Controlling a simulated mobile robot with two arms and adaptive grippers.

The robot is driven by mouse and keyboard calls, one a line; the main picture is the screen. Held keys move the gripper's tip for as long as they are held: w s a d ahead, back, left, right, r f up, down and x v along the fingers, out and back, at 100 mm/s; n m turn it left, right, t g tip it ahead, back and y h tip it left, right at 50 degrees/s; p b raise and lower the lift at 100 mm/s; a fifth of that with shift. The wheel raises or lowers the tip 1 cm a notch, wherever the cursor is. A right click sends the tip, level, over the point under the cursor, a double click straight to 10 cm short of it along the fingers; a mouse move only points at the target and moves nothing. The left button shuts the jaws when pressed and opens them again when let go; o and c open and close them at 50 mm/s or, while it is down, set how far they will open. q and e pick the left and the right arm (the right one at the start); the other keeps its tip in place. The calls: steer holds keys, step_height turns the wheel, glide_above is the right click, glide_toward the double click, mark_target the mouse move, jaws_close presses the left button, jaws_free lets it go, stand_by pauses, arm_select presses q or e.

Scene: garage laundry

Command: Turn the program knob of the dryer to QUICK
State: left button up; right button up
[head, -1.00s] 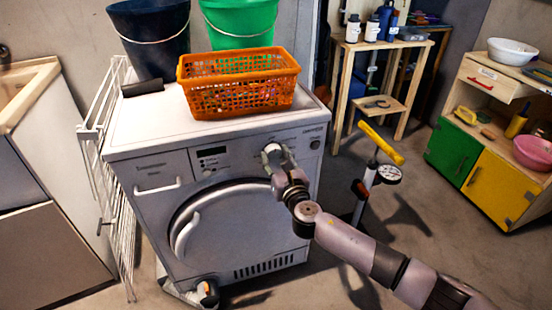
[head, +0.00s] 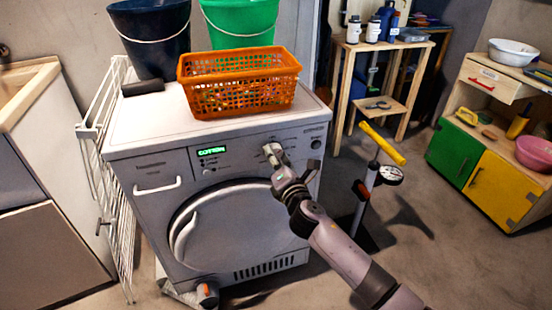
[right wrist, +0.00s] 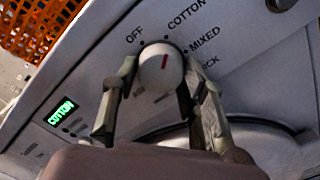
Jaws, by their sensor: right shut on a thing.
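The dryer (head: 150,215) is a white front-loader with a round door. Its program knob (right wrist: 152,75) is round and pale with a red mark, which points up toward the COTTON dot in the right wrist view. OFF, COTTON and MIXED are printed around it; a label ending in "ICK" is partly hidden by a finger. My left gripper is out of view.
An orange basket (head: 240,98), a dark bucket (head: 150,40) and a green bucket (head: 240,25) stand on the dryer. A white drying rack (head: 105,170) is at its left. A yellow-handled pump (head: 371,175) stands right of the dryer, close to my right arm.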

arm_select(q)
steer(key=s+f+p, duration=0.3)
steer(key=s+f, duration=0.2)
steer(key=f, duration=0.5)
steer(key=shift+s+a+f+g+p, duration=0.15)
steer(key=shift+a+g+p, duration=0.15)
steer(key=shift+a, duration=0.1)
arm_select(e)
steer(key=shift+r+m, duration=0.1)
steer(key=shift+m, duration=8.9)
steer(key=o, duration=1.2)
steer(key=shift+c, duration=0.2)
steer(key=shift+s, duration=0.1)
steer(key=v, duration=1.2)
